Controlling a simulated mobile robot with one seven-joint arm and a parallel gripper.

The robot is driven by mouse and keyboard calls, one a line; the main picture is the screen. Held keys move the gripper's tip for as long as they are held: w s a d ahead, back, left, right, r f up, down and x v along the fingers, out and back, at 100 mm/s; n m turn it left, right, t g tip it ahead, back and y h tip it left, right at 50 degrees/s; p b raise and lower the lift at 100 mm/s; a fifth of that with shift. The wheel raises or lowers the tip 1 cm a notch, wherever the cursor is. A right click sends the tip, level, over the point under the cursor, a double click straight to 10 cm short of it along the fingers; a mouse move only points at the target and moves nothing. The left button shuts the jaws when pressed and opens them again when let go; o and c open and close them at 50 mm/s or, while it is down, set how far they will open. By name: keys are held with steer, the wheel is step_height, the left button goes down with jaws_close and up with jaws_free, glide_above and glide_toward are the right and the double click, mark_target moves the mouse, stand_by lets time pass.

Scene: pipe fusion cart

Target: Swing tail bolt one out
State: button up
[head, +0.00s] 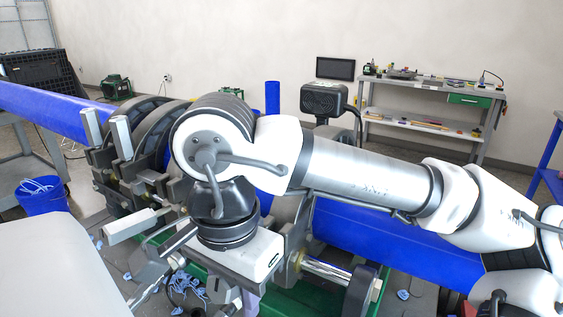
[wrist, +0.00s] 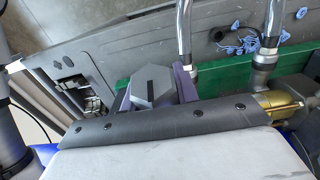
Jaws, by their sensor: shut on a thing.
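My gripper (wrist: 153,92) shows in the wrist view with its purple-grey fingers closed on either side of a grey hexagonal bolt head (wrist: 152,86), which I take to be tail bolt one. The bolt's shank is hidden below the head. In the head view my white hand hangs low over the front of the clamp, and the fingertips and their hold are mostly hidden by the hand and clamp parts. Other pale bar-shaped bolt ends stand upright on the clamp at left (head: 121,138), and one lies tilted outward (head: 131,226).
A blue pipe (head: 390,237) runs through the dark clamp rings. Chrome rods (wrist: 184,32) and a green cart frame (wrist: 215,74) lie close by the gripper. A blue bucket (head: 42,196) stands at left, a workbench (head: 430,92) far back. Blue shavings litter the floor.

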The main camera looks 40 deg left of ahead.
steer(key=shift+s+d+f+b, duration=0.1)
steer(key=shift+f+b, duration=0.1)
steer(key=shift+f, duration=0.25)
steer(key=shift+s+d+f+b, duration=0.1)
steer(key=shift+f+b, duration=0.05)
steer(key=shift+f, duration=0.25)
steer(key=shift+o, duration=0.2)
steer(key=shift+f, duration=0.2)
steer(key=o, duration=1.7)
steer(key=shift+s+a+r, duration=0.1)
steer(key=r+p, duration=0.1)
steer(key=r, duration=0.1)
steer(key=r+p, duration=0.1)
steer(key=shift+w+a+r+p, duration=0.25)
steer(key=shift+w+r+p, duration=0.05)
steer(key=shift+p, duration=0.05)
step_height(320, 180, up, 5)
steer(key=p, duration=0.4)
steer(key=shift+d+r, duration=0.15)
steer(key=shift+r, duration=0.05)
